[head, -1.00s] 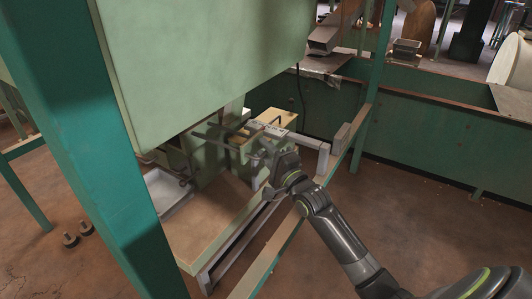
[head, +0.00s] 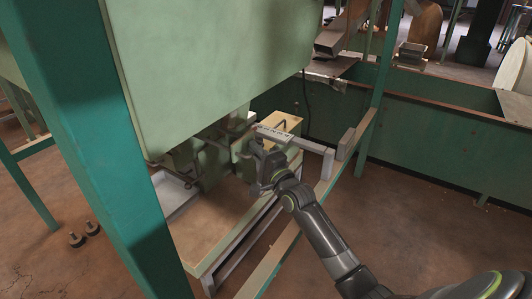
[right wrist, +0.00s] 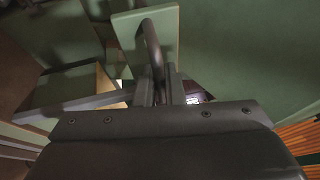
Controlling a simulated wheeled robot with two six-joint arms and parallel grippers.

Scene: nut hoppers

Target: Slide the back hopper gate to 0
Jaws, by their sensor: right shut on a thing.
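The back hopper gate (right wrist: 142,27) shows in the right wrist view as a flat green plate with a dark curved handle (right wrist: 151,45). My right gripper (head: 262,160) is low beneath the large green hopper (head: 200,70) in the head view, beside a pale scale strip (head: 273,134) with small dark marks. In the right wrist view its jaws (right wrist: 152,92) are shut on the lower end of the handle. The scale's marks are too small to read, and the gripper hides part of the gate in the head view. My left gripper is not in view.
A green post (head: 110,150) stands at the left front. A low frame rail (head: 285,240) runs under my right arm. A yellowish box (head: 285,122) and a pale tray (head: 172,195) are near the gate.

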